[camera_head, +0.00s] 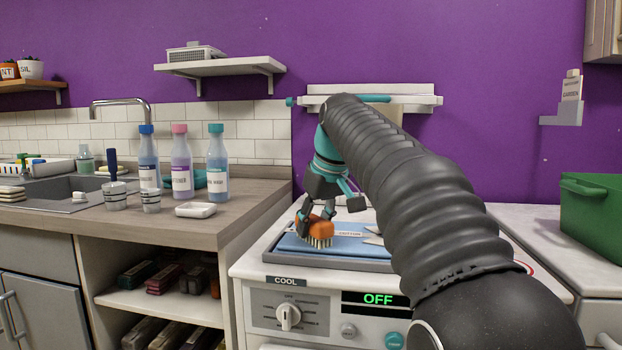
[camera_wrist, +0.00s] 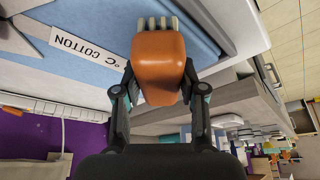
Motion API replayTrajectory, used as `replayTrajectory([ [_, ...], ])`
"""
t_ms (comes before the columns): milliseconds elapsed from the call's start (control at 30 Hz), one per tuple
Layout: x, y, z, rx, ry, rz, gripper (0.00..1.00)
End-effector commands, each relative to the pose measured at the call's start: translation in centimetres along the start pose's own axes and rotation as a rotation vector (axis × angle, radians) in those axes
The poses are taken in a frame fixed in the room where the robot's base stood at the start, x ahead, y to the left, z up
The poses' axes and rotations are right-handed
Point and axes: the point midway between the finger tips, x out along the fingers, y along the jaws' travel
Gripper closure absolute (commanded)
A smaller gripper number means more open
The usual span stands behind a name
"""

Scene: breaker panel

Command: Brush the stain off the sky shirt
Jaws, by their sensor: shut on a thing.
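A light-blue shirt (camera_head: 292,245) lies flat on a grey board on top of the white machine. My gripper (camera_head: 318,222) is over the left part of the shirt, shut on an orange brush (camera_head: 320,226). The brush's pale bristles point down at the shirt; I cannot tell whether they touch it. In the wrist view my gripper (camera_wrist: 158,92) holds the orange brush (camera_wrist: 159,68) between its two fingers, with the shirt (camera_wrist: 95,65) behind it. A white label reading COTTON (camera_wrist: 88,47) lies on the shirt. No stain shows in either view.
The white machine (camera_head: 262,312) has a knob (camera_head: 288,316) and a display reading OFF. Several bottles (camera_head: 181,165), cups and a white dish (camera_head: 196,210) stand on the counter to the left. A green bin (camera_head: 595,215) stands at right. A shelf (camera_head: 370,103) is behind my arm.

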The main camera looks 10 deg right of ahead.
Motion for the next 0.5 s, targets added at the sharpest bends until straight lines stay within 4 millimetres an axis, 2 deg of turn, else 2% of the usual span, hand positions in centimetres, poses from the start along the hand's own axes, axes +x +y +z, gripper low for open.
replayTrajectory([
  [133,-2.7,0.1,-1.1,0.000,0.002,0.001,0.92],
  [500,-5.3,0.0,-2.1,-0.001,0.000,0.000,0.92],
])
